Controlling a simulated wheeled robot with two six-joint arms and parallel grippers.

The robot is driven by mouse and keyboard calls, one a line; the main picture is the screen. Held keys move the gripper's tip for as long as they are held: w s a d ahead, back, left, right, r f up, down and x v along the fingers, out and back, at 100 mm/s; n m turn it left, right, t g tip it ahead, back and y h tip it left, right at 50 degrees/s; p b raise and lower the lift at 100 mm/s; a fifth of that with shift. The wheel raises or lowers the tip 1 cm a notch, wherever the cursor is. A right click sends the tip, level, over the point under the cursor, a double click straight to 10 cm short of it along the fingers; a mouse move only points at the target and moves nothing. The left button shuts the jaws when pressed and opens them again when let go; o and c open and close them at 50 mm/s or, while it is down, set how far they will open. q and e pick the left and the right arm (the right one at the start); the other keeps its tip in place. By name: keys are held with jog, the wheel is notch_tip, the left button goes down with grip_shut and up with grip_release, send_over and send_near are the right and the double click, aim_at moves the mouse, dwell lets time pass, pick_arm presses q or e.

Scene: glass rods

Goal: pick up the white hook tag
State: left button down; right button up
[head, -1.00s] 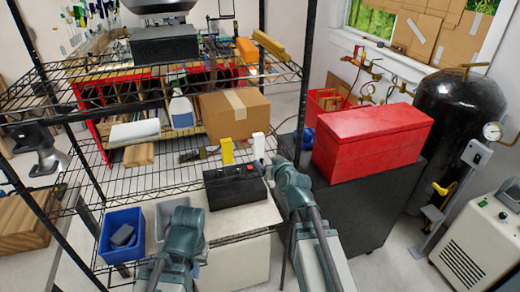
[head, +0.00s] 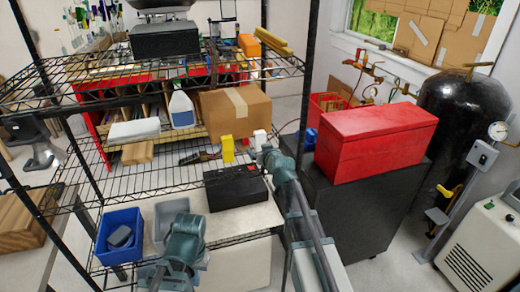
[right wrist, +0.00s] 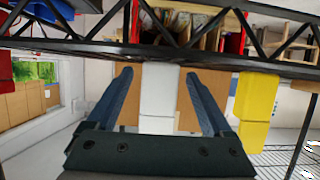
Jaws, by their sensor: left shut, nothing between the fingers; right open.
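In the right wrist view the white tag (right wrist: 160,95) stands between the two fingers of my open right gripper (right wrist: 155,75), with gaps on both sides. The yellow tag (right wrist: 257,96) is outside the fingers on the right. In the head view my right gripper (head: 265,154) is just below the white tag and hides its lower part. My left gripper (head: 187,228) is shut and empty, low in front of the rack; its fingertips are hard to make out.
A black box (head: 236,187) and a blue bin (head: 121,235) stand on the lower shelf. A cardboard box (head: 234,110) is behind the tags. A red toolbox (head: 373,142) sits on a dark cabinet at the right. The shelf edge (right wrist: 220,55) runs close to the right fingers.

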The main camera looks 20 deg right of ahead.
pick_arm(q)
jog(key=shift+f, duration=0.1)
pick_arm(e)
jog(key=shift+w, duration=0.15)
jog(key=shift+c, duration=0.2)
jog(key=shift+f, duration=0.1)
grip_shut()
